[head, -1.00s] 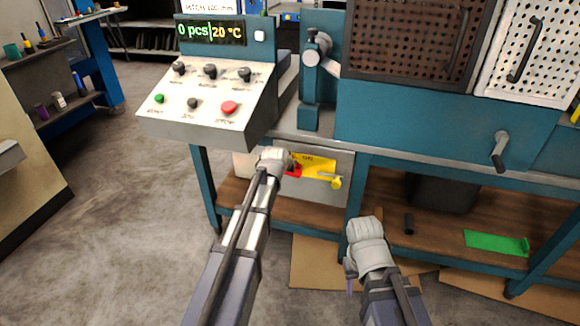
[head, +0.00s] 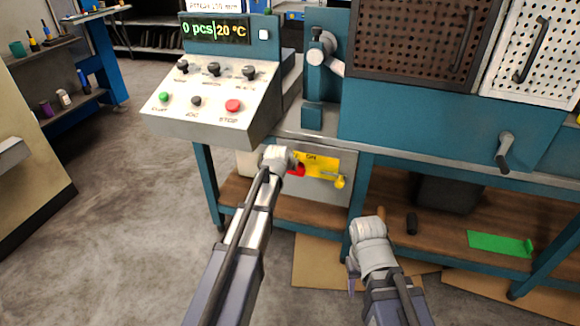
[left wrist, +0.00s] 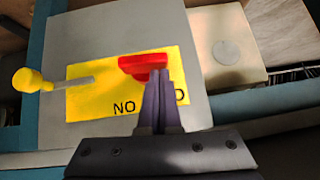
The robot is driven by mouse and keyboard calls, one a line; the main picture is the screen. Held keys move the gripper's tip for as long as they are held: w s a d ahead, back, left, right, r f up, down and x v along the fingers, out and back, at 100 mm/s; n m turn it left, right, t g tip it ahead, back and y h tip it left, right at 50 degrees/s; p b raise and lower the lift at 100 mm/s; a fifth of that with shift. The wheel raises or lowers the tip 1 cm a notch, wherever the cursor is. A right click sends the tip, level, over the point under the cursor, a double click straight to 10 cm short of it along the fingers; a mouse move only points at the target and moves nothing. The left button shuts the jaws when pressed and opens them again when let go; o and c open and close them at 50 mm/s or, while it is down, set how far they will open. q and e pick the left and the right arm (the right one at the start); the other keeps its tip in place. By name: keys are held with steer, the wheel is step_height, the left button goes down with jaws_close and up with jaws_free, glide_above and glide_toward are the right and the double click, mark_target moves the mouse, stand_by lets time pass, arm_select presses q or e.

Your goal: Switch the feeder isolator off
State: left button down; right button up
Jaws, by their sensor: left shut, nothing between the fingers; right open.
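The feeder isolator is a grey box (head: 325,190) under the bench, with a yellow plate (head: 322,165) marked ON and a red handle (head: 298,170). My left gripper (head: 284,162) is at the handle and covers part of it. In the left wrist view, the red handle (left wrist: 150,67) lies crosswise on the yellow plate (left wrist: 95,85), whose lettering appears upside down. My left fingers (left wrist: 160,80) are shut and empty, with their tips overlapping the handle; I cannot tell if they touch. My right gripper (head: 368,230) is open and empty, lower right of the box.
A yellow-knobbed lever (head: 340,181) sticks out beside the plate. The control panel (head: 215,95) with its red stop button (head: 233,106) overhangs above left. A bench leg (head: 356,200) stands between the box and the right shelf, which holds a green piece (head: 500,243).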

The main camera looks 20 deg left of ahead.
arm_select(q)
steer(key=w+r+p+v, duration=0.2)
steer(key=p+v, duration=0.8)
steer(key=v, duration=0.2)
steer(key=shift+s+r+p, duration=0.2)
steer(key=shift+s+p, duration=0.1)
steer(key=shift+p, duration=0.05)
steer(key=shift+d, duration=0.1)
steer(key=s+d+r+m+g+p, duration=0.1)
steer(key=s+d+r+g+p, duration=0.2)
steer(key=s+p, duration=0.4)
steer(key=s+d+r+m+g+p, duration=0.1)
steer(key=s+d+r+g+p, duration=0.2)
steer(key=s, duration=0.9)
steer(key=s+d+r+m+g+y+p, duration=0.1)
steer(key=s+d+r+g+p, duration=0.2)
steer(key=s+d+r+p, duration=0.5)
steer(key=s+d+p, duration=0.1)
steer(key=p, duration=0.1)
steer(key=shift+s+d+r+p, duration=0.2)
steer(key=shift+d+p, duration=0.2)
